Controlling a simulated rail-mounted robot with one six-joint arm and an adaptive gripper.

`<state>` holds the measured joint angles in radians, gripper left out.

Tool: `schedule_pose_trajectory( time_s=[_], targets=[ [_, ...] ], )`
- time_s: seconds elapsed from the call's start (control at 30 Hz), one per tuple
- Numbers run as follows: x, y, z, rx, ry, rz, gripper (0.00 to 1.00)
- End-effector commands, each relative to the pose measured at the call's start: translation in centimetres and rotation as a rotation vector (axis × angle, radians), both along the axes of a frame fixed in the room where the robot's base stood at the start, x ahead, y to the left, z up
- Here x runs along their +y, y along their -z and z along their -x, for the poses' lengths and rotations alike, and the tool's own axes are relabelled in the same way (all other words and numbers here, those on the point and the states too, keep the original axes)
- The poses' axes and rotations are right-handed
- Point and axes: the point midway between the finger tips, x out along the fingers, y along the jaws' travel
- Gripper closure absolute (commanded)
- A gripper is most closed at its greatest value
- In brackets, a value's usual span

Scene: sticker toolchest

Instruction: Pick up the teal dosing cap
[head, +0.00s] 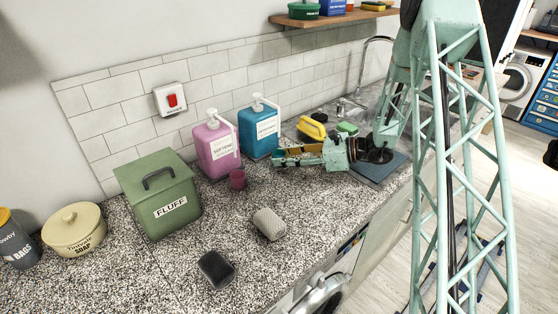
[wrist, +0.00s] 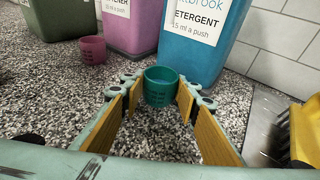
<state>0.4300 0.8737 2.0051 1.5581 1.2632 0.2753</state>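The teal dosing cap (wrist: 161,86) stands upright on the speckled worktop in the wrist view, in front of the blue detergent bottle (wrist: 205,40). My gripper (wrist: 163,97) is open, low over the worktop, with one yellow-padded finger to each side of the view. The cap is centred at the fingertips; I cannot tell whether either finger touches it. In the head view my gripper (head: 283,157) reaches left in front of the blue bottle (head: 260,130), and I cannot make out the teal cap there.
A pink cap (head: 237,179) stands left of my gripper, before the pink softener bottle (head: 216,148). A grey roll-like object (head: 269,223) and a dark block (head: 216,269) lie nearer the front. The yellow object (head: 312,128) is behind my gripper. A green FLUFF bin (head: 160,196) stands left.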

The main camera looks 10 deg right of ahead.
Motion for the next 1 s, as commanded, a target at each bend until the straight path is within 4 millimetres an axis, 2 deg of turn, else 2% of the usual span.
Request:
schedule_pose_trajectory(
  time_s=[0.47,0.67,0.9,1.0],
  targets=[
    [0.0,-0.2,0.0,0.000,0.000,0.000,0.77],
    [0.0,-1.3,0.0,-0.001,0.000,0.000,0.77],
    [0.0,-3.6,0.0,-0.002,-0.001,0.001,0.77],
    [-0.5,-3.7,1.1,0.001,0.002,-0.001,0.77]
  ],
)
